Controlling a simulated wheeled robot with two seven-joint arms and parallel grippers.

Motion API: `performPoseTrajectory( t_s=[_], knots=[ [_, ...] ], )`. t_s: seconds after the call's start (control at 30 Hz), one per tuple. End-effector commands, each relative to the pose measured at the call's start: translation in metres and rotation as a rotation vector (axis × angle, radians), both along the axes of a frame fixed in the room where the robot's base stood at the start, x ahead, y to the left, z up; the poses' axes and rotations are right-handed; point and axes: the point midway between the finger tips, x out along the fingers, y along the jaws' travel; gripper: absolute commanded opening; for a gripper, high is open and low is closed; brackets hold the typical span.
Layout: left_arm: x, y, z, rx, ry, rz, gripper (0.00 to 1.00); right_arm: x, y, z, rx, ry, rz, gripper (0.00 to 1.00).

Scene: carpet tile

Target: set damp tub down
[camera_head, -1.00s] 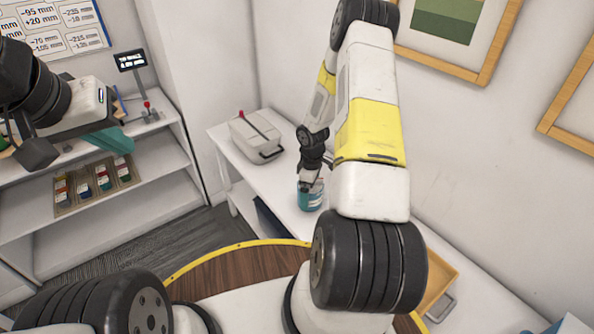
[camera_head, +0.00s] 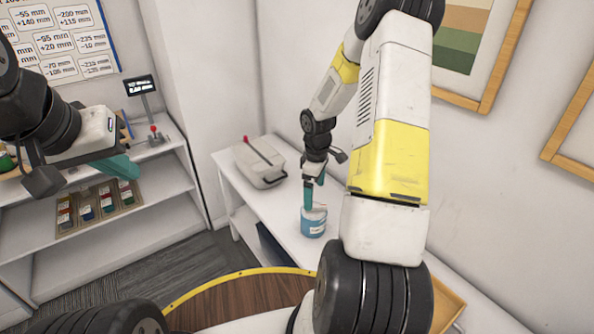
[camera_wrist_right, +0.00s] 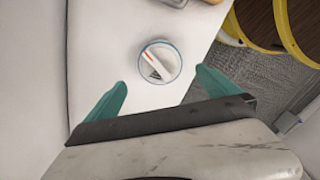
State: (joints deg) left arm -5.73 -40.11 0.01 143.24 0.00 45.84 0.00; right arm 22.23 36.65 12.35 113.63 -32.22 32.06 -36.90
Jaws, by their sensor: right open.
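The damp tub (camera_head: 313,225) is a small round blue tub with a pale label, standing upright on the white table (camera_head: 262,206). In the right wrist view its round top (camera_wrist_right: 160,63) shows a white and reddish strip. My right gripper (camera_head: 312,190) is open just above and behind the tub. In the right wrist view its teal fingers (camera_wrist_right: 161,78) are spread wide, with the tub beyond their tips and nothing between them. My left gripper (camera_head: 100,172) is at the left, away from the table. Its jaw gap is unclear.
A pale case (camera_head: 260,163) with a red-tipped handle stands further back on the table. A shelf unit (camera_head: 155,190) at left holds a tray of coloured items (camera_head: 100,207). A wooden tray (camera_head: 447,303) lies at lower right.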

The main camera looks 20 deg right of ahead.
Motion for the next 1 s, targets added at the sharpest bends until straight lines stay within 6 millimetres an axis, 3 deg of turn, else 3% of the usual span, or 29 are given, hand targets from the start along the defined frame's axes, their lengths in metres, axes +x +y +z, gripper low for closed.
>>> performPoseTrajectory(
  t_s=[0.27,0.4,0.6,0.8,1.0],
  knots=[
    [0.000,0.000,0.000,0.000,0.000,0.000,0.00,-0.015,0.016,0.111,-0.034,-0.113,-0.179,1.00],
    [0.000,0.000,0.000,0.000,0.000,0.000,0.00,-0.038,0.032,0.171,-0.020,-0.186,-0.304,1.00],
    [0.000,0.000,0.000,0.000,0.000,0.000,0.00,-0.083,0.057,0.240,0.053,-0.288,-0.482,1.00],
    [0.000,0.000,0.000,0.000,0.000,0.000,0.00,-0.138,0.083,0.290,0.182,-0.372,-0.645,1.00],
    [0.000,0.000,0.000,0.000,0.000,0.000,0.00,-0.187,0.105,0.316,0.331,-0.414,-0.768,1.00]
  ],
)
